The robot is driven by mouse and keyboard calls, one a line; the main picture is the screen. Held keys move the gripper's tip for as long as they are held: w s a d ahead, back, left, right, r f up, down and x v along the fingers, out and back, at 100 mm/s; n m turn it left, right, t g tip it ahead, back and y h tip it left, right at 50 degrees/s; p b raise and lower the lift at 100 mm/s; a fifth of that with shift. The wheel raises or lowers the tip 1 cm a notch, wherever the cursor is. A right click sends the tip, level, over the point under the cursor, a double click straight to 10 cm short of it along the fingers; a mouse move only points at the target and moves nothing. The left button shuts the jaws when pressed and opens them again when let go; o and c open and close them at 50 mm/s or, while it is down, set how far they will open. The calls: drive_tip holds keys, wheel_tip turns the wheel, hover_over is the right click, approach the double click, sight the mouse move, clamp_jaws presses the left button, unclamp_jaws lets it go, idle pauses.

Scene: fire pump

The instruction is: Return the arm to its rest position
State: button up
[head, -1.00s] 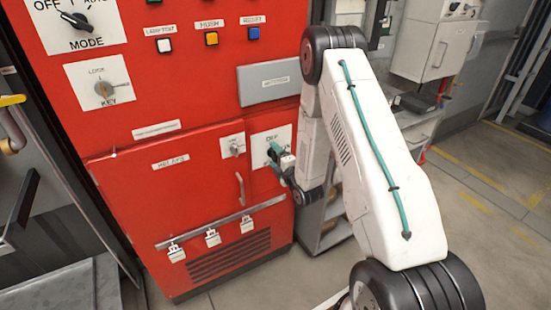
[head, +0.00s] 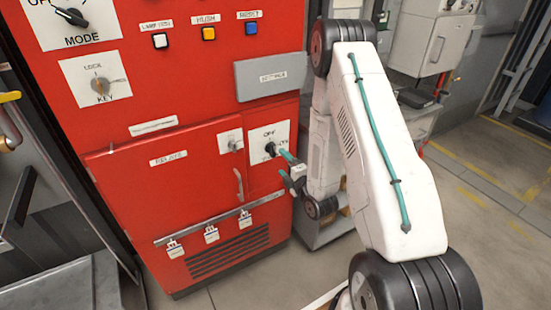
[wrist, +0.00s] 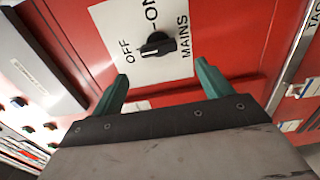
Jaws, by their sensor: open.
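My arm (head: 385,150) reaches forward and bends down at the right of the red cabinet. My gripper (head: 280,168) is open and empty in front of the cabinet's switch plate. Its two teal fingers also show in the wrist view (wrist: 163,72), spread apart with nothing between them. The black MAINS knob (wrist: 158,44) sits on a white plate beyond the fingertips, apart from them. The knob also shows in the head view (head: 270,149), left of the upper finger.
The red cabinet (head: 140,85) fills the left and middle, with a grey box (head: 270,76), a door handle (head: 239,184) and several padlocks (head: 211,234) sticking out. A grey shelf unit (head: 335,228) stands close behind my wrist. Open floor (head: 480,215) lies at the right.

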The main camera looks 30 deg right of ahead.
drive_tip(key=s+f+m+g, duration=0.3)
drive_tip(key=f+m+g, duration=0.3)
drive_tip(key=f, duration=0.4)
drive_tip(key=s+r+m+g, duration=0.2)
drive_tip(key=s+m+g, duration=0.2)
drive_tip(key=s+g, duration=0.15)
drive_tip(key=s+a+r+m+g, duration=0.1)
drive_tip(key=s+a+r, duration=0.3)
drive_tip(key=s+r, duration=0.4)
drive_tip(key=s+a+r+m+g, duration=0.2)
drive_tip(key=s+a+r+m, duration=0.2)
drive_tip(key=s+r, duration=0.5)
drive_tip(key=s+a+r+m+g, duration=0.2)
drive_tip(key=s+a+r, duration=0.3)
drive_tip(key=r, duration=1.6)
drive_tip(key=shift+s+a+m, duration=0.25)
drive_tip(key=shift+s+m, duration=0.25)
drive_tip(key=shift+s, duration=1.75)
